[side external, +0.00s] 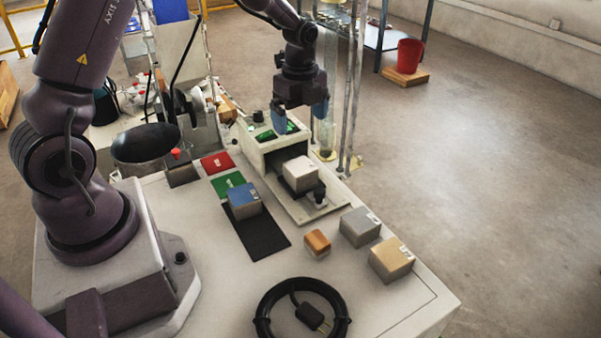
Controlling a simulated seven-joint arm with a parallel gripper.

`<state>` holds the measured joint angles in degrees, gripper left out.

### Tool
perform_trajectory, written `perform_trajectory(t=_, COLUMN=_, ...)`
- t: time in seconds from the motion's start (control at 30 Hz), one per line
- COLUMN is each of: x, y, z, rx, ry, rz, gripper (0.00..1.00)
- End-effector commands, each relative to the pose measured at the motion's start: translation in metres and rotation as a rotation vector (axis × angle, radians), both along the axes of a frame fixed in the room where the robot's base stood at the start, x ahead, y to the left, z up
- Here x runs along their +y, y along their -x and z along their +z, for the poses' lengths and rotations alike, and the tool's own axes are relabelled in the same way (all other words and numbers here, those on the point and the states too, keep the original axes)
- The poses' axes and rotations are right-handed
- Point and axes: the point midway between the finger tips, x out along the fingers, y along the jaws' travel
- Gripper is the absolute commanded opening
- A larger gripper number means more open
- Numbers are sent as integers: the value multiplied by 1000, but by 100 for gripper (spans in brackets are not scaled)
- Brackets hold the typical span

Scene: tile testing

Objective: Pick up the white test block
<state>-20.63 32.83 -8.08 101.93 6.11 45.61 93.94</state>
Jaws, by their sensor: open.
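The exact height of the gripper above the machine cannot be told from this one view.
A blue-topped block (244,201) stands on a black mat (262,240). A grey block (360,227), a tan block (391,260) and a small orange block (317,243) stand at the right. A black cable coil (268,297) lies in front. A dark knob (319,193) is close beside the white block.

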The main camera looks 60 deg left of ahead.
Motion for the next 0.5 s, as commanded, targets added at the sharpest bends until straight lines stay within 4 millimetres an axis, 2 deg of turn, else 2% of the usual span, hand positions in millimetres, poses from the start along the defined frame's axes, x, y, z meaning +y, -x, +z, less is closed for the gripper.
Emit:
perform_trajectory(t=0.17, x=0, y=1, z=-11, rx=3, ry=0, rz=-75, gripper=94)
perform_trajectory(t=0.4, x=-1, y=2, z=-56, rx=6, ry=2, rz=-74, gripper=94)
perform_trajectory(t=0.5, x=-1, y=1, z=-70, rx=4, ry=1, rz=-73, gripper=94)
